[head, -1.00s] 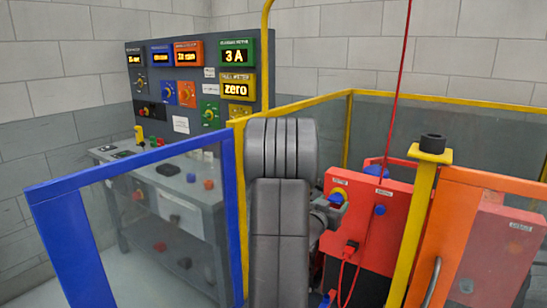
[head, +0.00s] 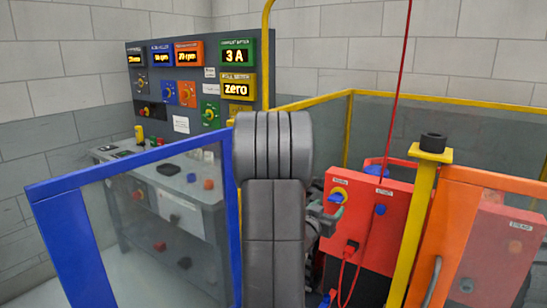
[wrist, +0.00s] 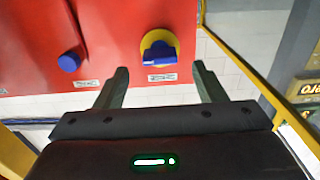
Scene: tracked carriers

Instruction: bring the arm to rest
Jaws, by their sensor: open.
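My gripper (wrist: 160,85) is open and empty in the wrist view, its two greenish-grey fingers spread apart. Ahead of it is a red cabinet (wrist: 105,30) with a blue and yellow rotary switch (wrist: 159,48) and a blue knob (wrist: 69,61). Nothing lies between the fingers. In the head view my grey arm stands upright in the middle and hides part of the scene. A bit of my gripper (head: 325,212) shows right of the arm, in front of the red cabinet (head: 345,235) and near its rotary switch (head: 338,193). I cannot tell the exact gap.
A blue-framed glass panel (head: 125,170) stands left, an orange-framed one (head: 495,180) right. A yellow post (head: 415,225) with a black cap stands before the red cabinet. A control panel (head: 160,85) with displays rises behind a grey bench (head: 195,205). A red cable (head: 401,75) hangs down.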

